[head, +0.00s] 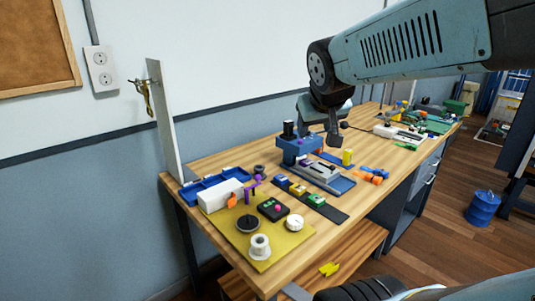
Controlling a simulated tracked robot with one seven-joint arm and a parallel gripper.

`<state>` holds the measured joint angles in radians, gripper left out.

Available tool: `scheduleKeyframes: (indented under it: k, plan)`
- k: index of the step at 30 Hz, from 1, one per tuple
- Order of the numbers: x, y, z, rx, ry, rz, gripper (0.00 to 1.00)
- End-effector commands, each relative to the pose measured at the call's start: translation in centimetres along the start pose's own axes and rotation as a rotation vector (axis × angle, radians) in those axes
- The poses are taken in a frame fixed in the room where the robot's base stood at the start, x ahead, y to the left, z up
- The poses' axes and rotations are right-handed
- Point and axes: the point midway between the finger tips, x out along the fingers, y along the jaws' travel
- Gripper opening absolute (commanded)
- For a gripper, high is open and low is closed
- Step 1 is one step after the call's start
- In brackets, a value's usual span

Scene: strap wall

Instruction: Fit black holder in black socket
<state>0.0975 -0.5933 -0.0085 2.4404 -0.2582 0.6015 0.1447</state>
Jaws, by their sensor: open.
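A small black upright piece (288,129) stands on a blue block (298,150) near the middle of the bench; it may be the black holder, but it is too small to be sure. A long black strip (325,208) in front carries small blue, yellow and green pieces. I cannot tell which black part is the socket. My gripper (334,141) hangs above the bench, just right of the blue block, pointing down. It is open, with nothing seen between the fingers. My arm reaches in from the upper right.
A yellow mat (222,222) at the near left holds a white spool (260,247), a black disc (248,224) and a black button box (272,208). A yellow cylinder (347,157) stands right of the blue block. A white panel (166,120) rises at the left edge.

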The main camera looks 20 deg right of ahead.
Motion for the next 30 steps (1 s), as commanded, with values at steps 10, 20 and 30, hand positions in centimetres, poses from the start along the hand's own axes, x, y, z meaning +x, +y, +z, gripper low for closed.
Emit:
scheduleKeyframes:
  k: [10,20,30]
  plan:
    - [-4.8,-5.3,8.4,-0.034,-0.195,-0.199,0.57]
    - [-5.0,-5.4,8.8,-0.036,-0.204,-0.208,0.57]
    - [-5.0,-5.4,8.7,-0.036,-0.204,-0.207,0.57]
